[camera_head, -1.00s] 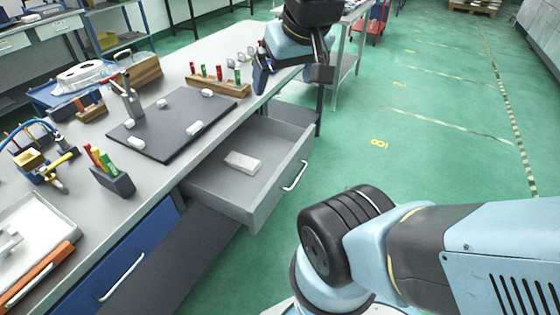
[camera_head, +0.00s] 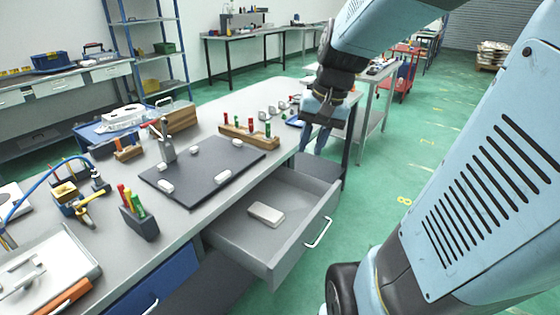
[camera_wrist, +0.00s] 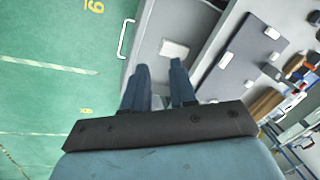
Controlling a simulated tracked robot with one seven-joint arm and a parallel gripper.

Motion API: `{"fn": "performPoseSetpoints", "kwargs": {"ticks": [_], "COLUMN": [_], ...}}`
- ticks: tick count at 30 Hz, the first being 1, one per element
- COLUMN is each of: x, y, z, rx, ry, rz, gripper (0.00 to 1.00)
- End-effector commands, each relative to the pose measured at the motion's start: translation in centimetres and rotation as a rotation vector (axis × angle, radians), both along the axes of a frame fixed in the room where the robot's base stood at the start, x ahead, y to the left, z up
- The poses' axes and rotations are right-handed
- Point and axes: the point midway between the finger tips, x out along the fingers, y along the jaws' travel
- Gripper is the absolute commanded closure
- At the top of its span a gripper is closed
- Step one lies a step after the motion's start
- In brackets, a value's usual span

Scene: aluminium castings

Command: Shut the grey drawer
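The grey drawer (camera_head: 285,258) under the workbench is pulled open. Its pale bar handle (camera_head: 319,232) is on the front panel. A light grey block (camera_head: 266,213) lies inside on the drawer floor. In the wrist view the drawer (camera_wrist: 152,58), its handle (camera_wrist: 127,38) and the block (camera_wrist: 174,49) lie ahead of the fingers. My gripper (camera_head: 315,140) hangs fingers down beyond the drawer, near the bench's far right end, apart from the drawer. The wrist view shows my gripper (camera_wrist: 160,80) with a gap between its two blue fingers and nothing held.
The workbench (camera_head: 205,205) carries a dark board (camera_head: 205,172) with white pieces, a wooden rack (camera_head: 248,136) and a dark tool holder (camera_head: 140,222). A blue drawer (camera_head: 155,284) sits left of the grey one. Green floor (camera_head: 385,180) is clear to the right.

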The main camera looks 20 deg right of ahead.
Motion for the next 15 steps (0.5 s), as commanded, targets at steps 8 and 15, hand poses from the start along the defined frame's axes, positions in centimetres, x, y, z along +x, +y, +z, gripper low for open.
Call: {"fn": "performPoseSetpoints", "kwargs": {"ticks": [8,15], "x": [3.5,6.1], "y": [-2.9,-5.9], "z": [-3.7,-7.1], "rx": [0.179,0.349], "ry": [0.157,0.269], "rz": [-0.182,-0.341], "gripper": [1.0,1.0]}}
